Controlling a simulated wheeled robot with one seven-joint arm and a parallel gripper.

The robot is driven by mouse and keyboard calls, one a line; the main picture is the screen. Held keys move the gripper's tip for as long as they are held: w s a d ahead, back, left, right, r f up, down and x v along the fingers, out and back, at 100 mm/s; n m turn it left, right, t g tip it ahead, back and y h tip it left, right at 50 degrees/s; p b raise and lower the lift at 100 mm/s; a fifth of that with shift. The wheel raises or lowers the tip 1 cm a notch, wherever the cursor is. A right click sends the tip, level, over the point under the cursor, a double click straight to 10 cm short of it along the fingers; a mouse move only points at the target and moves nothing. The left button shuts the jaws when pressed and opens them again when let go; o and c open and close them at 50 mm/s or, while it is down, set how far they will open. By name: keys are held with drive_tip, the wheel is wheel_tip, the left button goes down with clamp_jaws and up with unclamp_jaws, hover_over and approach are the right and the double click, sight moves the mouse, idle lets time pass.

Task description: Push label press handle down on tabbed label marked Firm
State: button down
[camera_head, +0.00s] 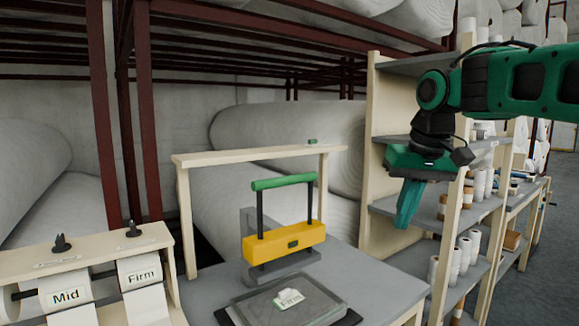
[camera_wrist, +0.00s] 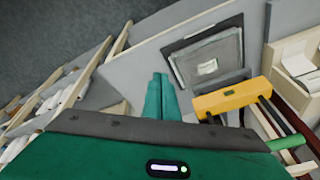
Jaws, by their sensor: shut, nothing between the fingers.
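The label press has a yellow press head (camera_head: 284,242) under a green handle bar (camera_head: 284,182) on two dark posts. The handle is raised. A label marked Firm (camera_head: 289,298) lies on the grey press pad (camera_head: 325,297) in front of the head. In the wrist view the label (camera_wrist: 207,67) is on the pad, beside the yellow head (camera_wrist: 232,98), and the green handle (camera_wrist: 285,142) is at the lower right. My gripper (camera_head: 403,222) is shut and empty, pointing down, to the right of the press and apart from it. Its fingers also show in the wrist view (camera_wrist: 160,80).
A label roll marked Mid (camera_head: 66,295) and one marked Firm (camera_head: 141,272) hang on a rack at the left. A wooden frame (camera_head: 258,154) spans behind the press. Shelves (camera_head: 400,208) with small white rolls stand behind my gripper. Large wadding rolls (camera_head: 280,140) lie behind.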

drive_tip(key=w+a+r+n+t+y, duration=0.1)
drive_tip(key=w+a+r+n, duration=0.2)
drive_tip(key=a+r, duration=0.7)
drive_tip(key=w+a+r+n+t+y, duration=0.1)
drive_tip(key=w+a+r+n, duration=0.2)
drive_tip(key=a+r, duration=0.7)
drive_tip(key=w+r, duration=0.1)
drive_tip(key=w, duration=0.1)
drive_tip(key=shift+w+a+n+y, duration=0.25)
drive_tip(key=shift+w+n+y, duration=0.1)
drive_tip(key=shift+n+y, duration=0.05)
